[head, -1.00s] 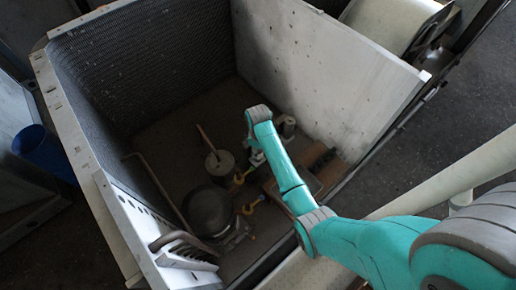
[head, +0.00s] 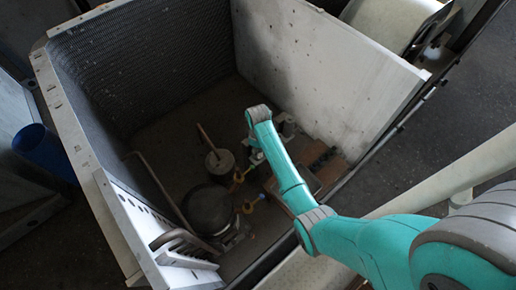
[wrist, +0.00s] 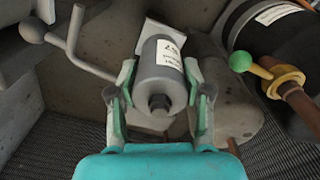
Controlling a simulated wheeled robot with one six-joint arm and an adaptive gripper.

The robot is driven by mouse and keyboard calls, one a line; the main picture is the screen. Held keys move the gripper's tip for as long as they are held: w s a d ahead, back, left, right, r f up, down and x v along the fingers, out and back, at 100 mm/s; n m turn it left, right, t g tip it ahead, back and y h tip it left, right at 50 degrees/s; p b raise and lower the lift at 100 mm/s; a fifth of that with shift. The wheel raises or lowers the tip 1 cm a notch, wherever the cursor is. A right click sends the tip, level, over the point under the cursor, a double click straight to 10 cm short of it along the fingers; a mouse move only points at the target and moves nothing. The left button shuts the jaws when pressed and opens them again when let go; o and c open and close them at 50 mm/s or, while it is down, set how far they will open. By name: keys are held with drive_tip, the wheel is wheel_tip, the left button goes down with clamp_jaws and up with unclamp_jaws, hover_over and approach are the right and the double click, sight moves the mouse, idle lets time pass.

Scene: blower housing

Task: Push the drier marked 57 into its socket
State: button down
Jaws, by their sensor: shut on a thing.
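A grey cylinder with a white label and a dark end fitting, the drier (wrist: 161,78), sits between the fingers of my gripper (wrist: 160,92) in the wrist view. My gripper is shut on it from both sides. A pale bracket or plate (wrist: 160,31) shows directly behind the drier's far end. I cannot tell whether the drier touches it or sits in a socket. In the head view my gripper is down inside the housing, mostly hidden by my own wrist, and the drier cannot be made out.
A dark round vessel (head: 208,210) stands in the housing, left of my arm. A bent lever with a ball end (wrist: 75,42) is close left of the drier. A green-knobbed valve (wrist: 282,79) on a copper pipe is at right. The tall housing wall (head: 320,75) encloses the space.

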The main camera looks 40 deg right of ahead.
drive_tip(key=shift+c, duration=2.1)
unclamp_jaws()
drive_tip(key=o, duration=0.4)
drive_tip(key=shift+r, duration=3.5)
